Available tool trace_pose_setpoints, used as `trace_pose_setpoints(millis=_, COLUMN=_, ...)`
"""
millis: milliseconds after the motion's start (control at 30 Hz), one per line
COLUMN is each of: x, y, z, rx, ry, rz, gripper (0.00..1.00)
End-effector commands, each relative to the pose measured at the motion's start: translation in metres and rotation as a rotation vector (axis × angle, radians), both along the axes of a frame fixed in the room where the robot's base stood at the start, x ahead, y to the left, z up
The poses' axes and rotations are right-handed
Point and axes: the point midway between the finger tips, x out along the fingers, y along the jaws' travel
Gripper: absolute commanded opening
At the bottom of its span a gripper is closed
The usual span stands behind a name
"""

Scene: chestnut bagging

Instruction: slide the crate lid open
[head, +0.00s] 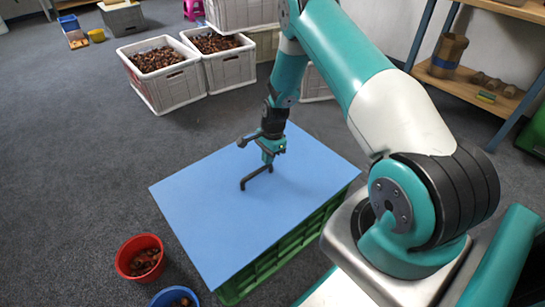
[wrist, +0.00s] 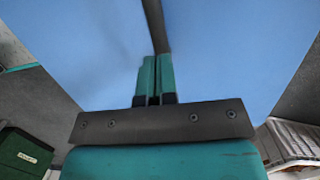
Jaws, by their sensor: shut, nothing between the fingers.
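The flat blue lid (head: 220,215) lies over the green crate (head: 262,272), whose slatted side shows along the front right edge. A dark bar handle (head: 256,178) stands on the lid near its middle. My gripper (head: 267,160) points down over the lid, close to the handle's far end. In the wrist view my gripper (wrist: 156,62) has its two teal fingers together, with nothing between them. The dark handle (wrist: 155,24) runs up from just beyond the fingertips, over the blue lid (wrist: 90,55). I cannot tell whether the fingers touch the handle. The crate's inside is hidden.
A red bucket (head: 139,258) and a blue bucket (head: 174,297) with chestnuts stand left of the crate. Grey crates (head: 165,88) of chestnuts stand behind it. A wooden shelf (head: 470,85) is at the right.

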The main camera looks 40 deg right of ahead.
Motion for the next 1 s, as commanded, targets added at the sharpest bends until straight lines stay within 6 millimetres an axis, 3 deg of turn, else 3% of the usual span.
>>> trace_pose_setpoints(millis=200, x=0.0, y=0.049, z=-0.002, rx=0.0, ry=0.0, rz=0.007, gripper=0.0)
trace_pose_setpoints(millis=367, x=0.0, y=0.074, z=-0.001, rx=0.001, ry=0.0, rz=0.006, gripper=0.0)
trace_pose_setpoints(millis=600, x=0.0, y=0.073, z=-0.016, rx=0.001, ry=0.001, rz=0.002, gripper=0.0)
trace_pose_setpoints(millis=1000, x=0.001, y=0.073, z=-0.02, rx=0.0, ry=-0.002, rz=0.01, gripper=0.0)
